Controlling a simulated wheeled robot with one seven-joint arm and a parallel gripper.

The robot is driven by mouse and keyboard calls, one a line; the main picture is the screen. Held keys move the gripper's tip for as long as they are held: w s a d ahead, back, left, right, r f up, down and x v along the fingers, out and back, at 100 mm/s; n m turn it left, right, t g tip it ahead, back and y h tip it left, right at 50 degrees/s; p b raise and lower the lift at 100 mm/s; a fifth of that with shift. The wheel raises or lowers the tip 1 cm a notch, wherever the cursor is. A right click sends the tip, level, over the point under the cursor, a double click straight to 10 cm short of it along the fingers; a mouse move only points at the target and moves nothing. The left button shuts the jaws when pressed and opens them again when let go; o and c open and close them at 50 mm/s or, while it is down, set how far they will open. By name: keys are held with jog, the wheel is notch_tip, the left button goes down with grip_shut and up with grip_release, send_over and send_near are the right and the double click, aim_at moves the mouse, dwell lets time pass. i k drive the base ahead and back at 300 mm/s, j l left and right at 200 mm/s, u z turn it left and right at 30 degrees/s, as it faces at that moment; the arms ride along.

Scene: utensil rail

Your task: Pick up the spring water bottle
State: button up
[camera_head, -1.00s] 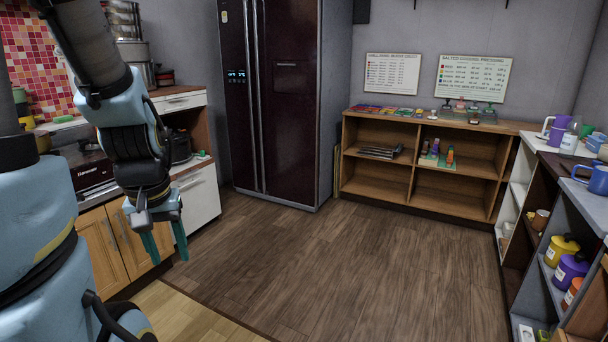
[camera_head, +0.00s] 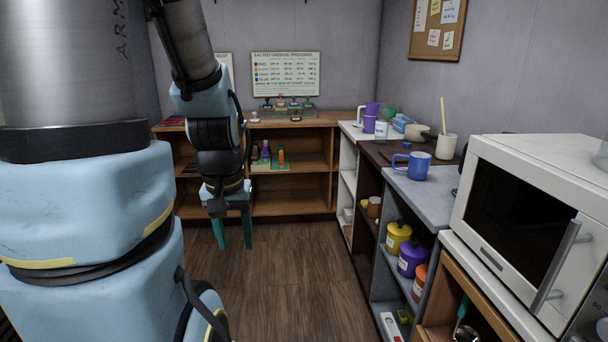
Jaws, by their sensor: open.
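My gripper (camera_head: 234,238) hangs down left of centre, its two teal fingers apart with nothing between them. It is in front of the low wooden shelf unit, over the floor. I cannot make out a thing that is clearly the spring water bottle. Several small coloured bottle-like items (camera_head: 266,154) stand on a green mat inside the shelf unit, their labels too small to read. A pale, labelled container (camera_head: 381,130) stands on the right-hand counter beside a purple mug (camera_head: 369,122); I cannot tell whether it is a bottle.
The wooden shelf unit (camera_head: 292,207) stands against the back wall. Along the right are a grey counter with a blue mug (camera_head: 412,165), shelves with a yellow canister (camera_head: 398,238) and a purple canister (camera_head: 412,257), and a white microwave (camera_head: 540,150). The wooden floor (camera_head: 305,285) between is clear.

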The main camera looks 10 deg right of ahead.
aim_at(383, 116)
jog(key=i, duration=1.95)
jog(key=i+z, duration=0.3)
jog(key=i, duration=0.45)
jog(key=i+j+z, duration=0.25)
jog(key=i, duration=0.55)
